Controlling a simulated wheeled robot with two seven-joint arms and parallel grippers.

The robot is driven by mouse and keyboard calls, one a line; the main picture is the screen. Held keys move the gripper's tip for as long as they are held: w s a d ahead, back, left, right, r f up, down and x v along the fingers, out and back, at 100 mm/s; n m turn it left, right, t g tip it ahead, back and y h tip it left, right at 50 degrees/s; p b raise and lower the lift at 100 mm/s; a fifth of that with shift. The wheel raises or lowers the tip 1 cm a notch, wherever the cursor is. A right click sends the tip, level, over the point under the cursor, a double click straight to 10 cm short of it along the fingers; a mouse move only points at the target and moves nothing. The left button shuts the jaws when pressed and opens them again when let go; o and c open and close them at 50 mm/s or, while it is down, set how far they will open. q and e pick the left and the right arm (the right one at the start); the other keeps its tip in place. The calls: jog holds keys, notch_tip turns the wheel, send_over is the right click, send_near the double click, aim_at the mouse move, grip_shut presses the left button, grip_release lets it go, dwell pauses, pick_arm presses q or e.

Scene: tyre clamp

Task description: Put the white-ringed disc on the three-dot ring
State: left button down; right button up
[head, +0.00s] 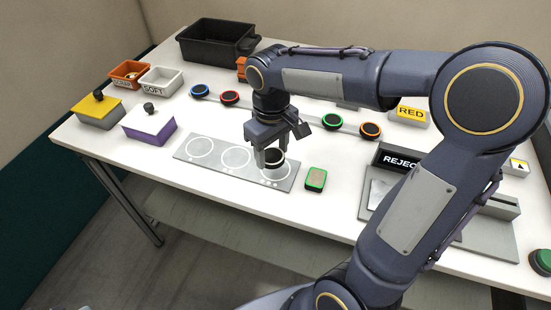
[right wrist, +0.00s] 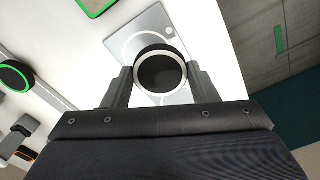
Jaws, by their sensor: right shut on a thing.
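The white-ringed disc (right wrist: 160,71) is black with a pale rim. It sits between the two fingers of my right gripper (right wrist: 160,84), which is shut on it. In the head view the disc (head: 277,161) shows partly behind the fingers of the right gripper (head: 268,160), over the right-hand ring of the grey plate (head: 210,167). The plate has three white ring outlines in a row with small dot marks. In the right wrist view the plate (right wrist: 166,28) lies under the disc. I cannot tell whether the disc touches it. My left gripper is not in view.
A green-edged block (head: 316,179) lies just right of the plate. Several coloured-ring discs, such as the green one (head: 303,121), sit on a strip behind. The reject stand (head: 394,160) is to the right. A purple box (head: 149,127) stands left, a black crate (head: 216,40) far back.

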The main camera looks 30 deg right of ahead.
aim_at(275, 160)
jog(key=shift+w+d+f, duration=0.25)
jog(key=shift+d+f, duration=0.1)
jog(key=shift+f, duration=0.2)
jog(key=shift+w+d+f, duration=0.25)
jog(key=shift+d+f, duration=0.1)
jog(key=shift+f, duration=0.15)
jog(key=shift+w+d+f, duration=0.15)
jog(key=shift+f, duration=1.6)
jog(key=shift+f+b, duration=0.2)
jog(key=shift+b, duration=0.1)
jog(key=o, duration=1)
jog(key=shift+c, duration=0.2)
jog(key=shift+r, duration=0.15)
